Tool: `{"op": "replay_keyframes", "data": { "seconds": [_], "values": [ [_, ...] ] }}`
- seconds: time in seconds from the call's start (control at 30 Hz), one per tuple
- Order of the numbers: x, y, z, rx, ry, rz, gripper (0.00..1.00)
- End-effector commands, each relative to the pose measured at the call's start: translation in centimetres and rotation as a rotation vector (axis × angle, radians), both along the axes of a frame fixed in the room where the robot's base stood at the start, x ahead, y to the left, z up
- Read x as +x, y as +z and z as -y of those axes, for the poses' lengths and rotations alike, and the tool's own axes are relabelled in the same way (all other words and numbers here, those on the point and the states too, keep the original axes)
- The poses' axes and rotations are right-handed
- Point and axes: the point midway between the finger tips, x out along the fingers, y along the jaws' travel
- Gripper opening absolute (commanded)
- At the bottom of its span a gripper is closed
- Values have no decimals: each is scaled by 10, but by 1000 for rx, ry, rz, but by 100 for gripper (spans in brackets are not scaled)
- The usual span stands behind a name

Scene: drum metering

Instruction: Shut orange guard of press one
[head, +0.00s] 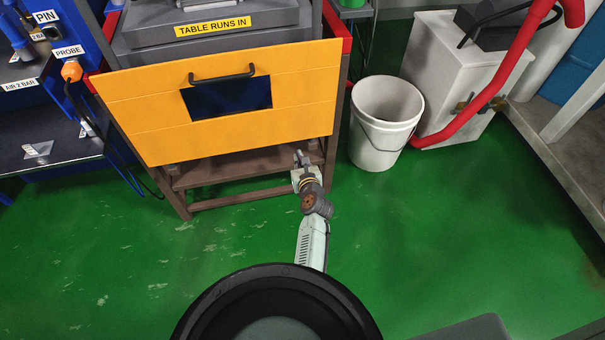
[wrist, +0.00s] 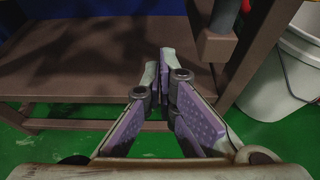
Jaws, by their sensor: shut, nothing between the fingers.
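The orange guard (head: 290,100) is a wide flat panel across the front of the press (head: 240,42). It has a dark window (head: 228,98) and a black bar handle (head: 222,75) near its upper edge. The panel hangs below the yellow "TABLE RUNS IN" label, with its lower edge above the frame's brown lower shelf. My gripper (head: 300,157) is shut and empty, just below the guard's lower right part, apart from the handle. In the wrist view the closed fingers (wrist: 170,62) point at the brown shelf (wrist: 95,70); the guard does not show there.
A white bucket (head: 378,135) stands on the floor just right of the press, beside a grey cabinet (head: 450,75) and a thick red pipe (head: 505,70). A blue rack (head: 60,150) stands at the left. The green floor (head: 120,250) in front is clear.

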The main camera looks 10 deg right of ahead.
Motion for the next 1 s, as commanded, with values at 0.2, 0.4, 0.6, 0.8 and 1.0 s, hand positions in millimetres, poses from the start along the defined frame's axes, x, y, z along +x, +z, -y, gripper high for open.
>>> {"op": "replay_keyframes", "data": {
  "seconds": [0.2, 0.4, 0.6, 0.8, 1.0],
  "values": [
    [2, 33, 1, -2, -2, 0, 0],
    [2, 40, 1, 0, -2, -1, 0],
    [2, 39, 1, 0, -2, -1, 0],
    [2, 41, 2, -1, -2, 0, 0],
    [3, 54, 13, 0, -3, 2, 0]
  ]
}}
